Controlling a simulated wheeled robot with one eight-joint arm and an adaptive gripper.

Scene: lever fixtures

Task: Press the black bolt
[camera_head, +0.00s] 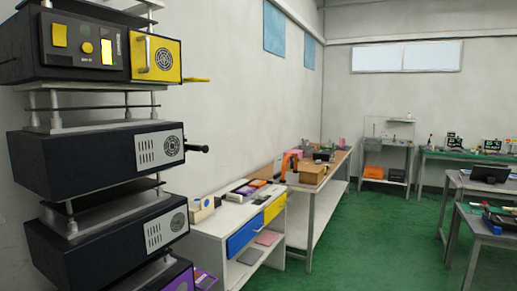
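A black bolt-like part (197,148) sticks out to the right from beside the middle dark unit (75,163) of the stacked machines at the left. It ends in a short knob that points right. Its base is hidden behind the unit's edge. My gripper is not in view, and nothing is seen touching the black part.
The stack's top unit (85,45) has a yellow panel, and a yellow piece (195,80) juts out beside it. A white cabinet (215,222) stands right of the stack, with a long table (335,185) behind. Green floor (375,235) is open at centre right; grey tables (490,230) stand far right.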

